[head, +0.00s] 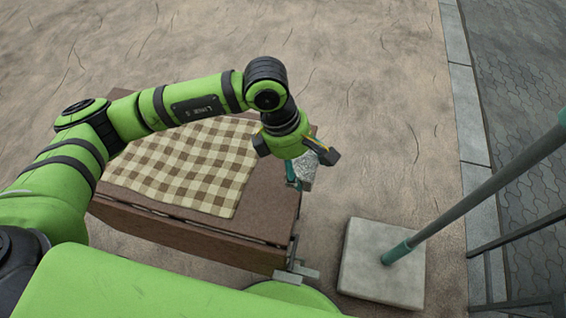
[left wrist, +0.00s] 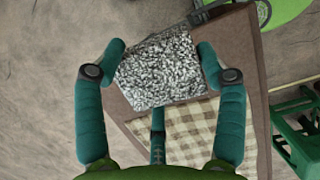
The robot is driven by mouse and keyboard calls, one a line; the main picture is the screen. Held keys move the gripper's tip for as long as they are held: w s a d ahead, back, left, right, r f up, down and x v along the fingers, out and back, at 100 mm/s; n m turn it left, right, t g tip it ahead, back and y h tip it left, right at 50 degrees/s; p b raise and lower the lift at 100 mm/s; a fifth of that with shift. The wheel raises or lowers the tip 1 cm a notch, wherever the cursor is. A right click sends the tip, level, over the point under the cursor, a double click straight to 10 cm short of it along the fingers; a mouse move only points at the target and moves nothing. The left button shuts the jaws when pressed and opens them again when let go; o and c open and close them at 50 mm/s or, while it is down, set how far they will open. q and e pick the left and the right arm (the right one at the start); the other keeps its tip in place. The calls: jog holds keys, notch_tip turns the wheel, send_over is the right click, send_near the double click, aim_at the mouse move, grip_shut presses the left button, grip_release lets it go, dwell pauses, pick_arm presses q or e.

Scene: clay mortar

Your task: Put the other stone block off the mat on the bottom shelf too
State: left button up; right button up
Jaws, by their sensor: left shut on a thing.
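A speckled grey stone block (left wrist: 160,72) sits between the fingers of my left gripper (left wrist: 158,62) in the left wrist view, and the fingers press on its two sides. In the head view the block (head: 306,166) shows partly behind my left gripper (head: 308,170), over the right end of the brown table. The checked brown and cream mat (head: 190,165) lies flat on the table top to the left of the block. Whether the block touches the table cannot be told. No bottom shelf is clearly visible. My right gripper is not in view.
The brown table (head: 255,222) has metal fittings at its front right corner. A pale square base with a grey-green pole (head: 470,200) stands to its right. A green crate (left wrist: 298,130) shows at the right in the left wrist view. Bare ground lies behind.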

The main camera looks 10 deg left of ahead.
pick_arm(q)
jog(key=shift+s+d+r, duration=0.15)
jog(key=shift+d+r, duration=0.35)
jog(key=shift+d, duration=0.15)
jog(key=shift+a+r+m, duration=0.25)
jog(key=shift+a+m, duration=0.25)
jog(key=shift+m, duration=0.1)
jog(key=a+r+m+g+y+p, duration=0.1)
jog(key=a+r+m+p, duration=0.1)
jog(key=a+r+m, duration=0.3)
jog(key=a+r+m+g+y+p, duration=0.2)
jog(key=a+r+m, duration=0.3)
jog(key=a+m, duration=0.4)
jog(key=m, duration=0.2)
jog(key=shift+s+m+p, duration=0.3)
jog(key=shift+p, duration=0.1)
jog(key=shift+f, duration=0.1)
jog(key=shift+w, duration=0.1)
jog(key=shift+a, duration=0.1)
dwell(0.4)
